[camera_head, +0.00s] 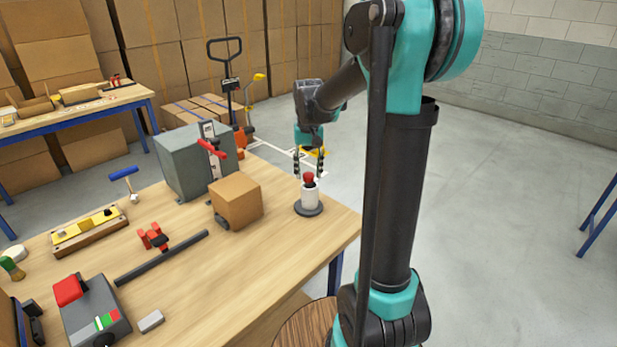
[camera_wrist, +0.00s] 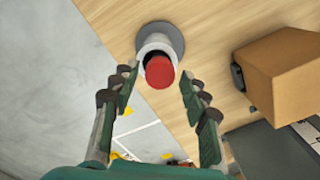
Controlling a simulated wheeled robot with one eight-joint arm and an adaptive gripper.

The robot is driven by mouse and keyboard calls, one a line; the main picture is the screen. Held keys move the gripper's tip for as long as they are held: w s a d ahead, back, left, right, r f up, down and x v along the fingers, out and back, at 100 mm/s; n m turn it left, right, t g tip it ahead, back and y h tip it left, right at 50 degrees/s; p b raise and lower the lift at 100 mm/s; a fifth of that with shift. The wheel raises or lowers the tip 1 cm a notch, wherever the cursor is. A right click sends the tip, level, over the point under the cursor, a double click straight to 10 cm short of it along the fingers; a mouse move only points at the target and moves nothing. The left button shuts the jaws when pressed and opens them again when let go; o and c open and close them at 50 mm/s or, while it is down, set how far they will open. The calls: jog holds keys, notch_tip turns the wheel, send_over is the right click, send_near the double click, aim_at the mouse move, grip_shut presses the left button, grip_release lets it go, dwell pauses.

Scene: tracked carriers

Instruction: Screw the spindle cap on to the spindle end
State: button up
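A red cap-like piece (camera_head: 308,179) sits at the top of a white upright cylinder (camera_head: 310,197), which stands on a round dark base (camera_head: 309,208) near the table's right edge. I take these for the spindle cap and the spindle; whether the cap is threaded on or only resting cannot be told. My gripper (camera_head: 308,168) points down just above it, fingers apart. In the wrist view my gripper (camera_wrist: 159,86) is open, with the red cap (camera_wrist: 159,72) between and slightly beyond the fingertips. Gaps show on both sides. The cap hides the spindle's end.
A cardboard box (camera_head: 237,201) stands left of the spindle, with a grey machine block with a red handle (camera_head: 183,165) behind it. A dark bar (camera_head: 162,257) and a red clamp-like part (camera_head: 152,237) lie farther left. Right of the table is open floor.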

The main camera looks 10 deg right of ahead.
jog(key=c, duration=0.7)
jog(key=m, duration=0.7)
jog(key=shift+c, duration=0.2)
jog(key=shift+m, duration=1.4)
jog(key=m, duration=0.9)
jog(key=shift+m, duration=0.4)
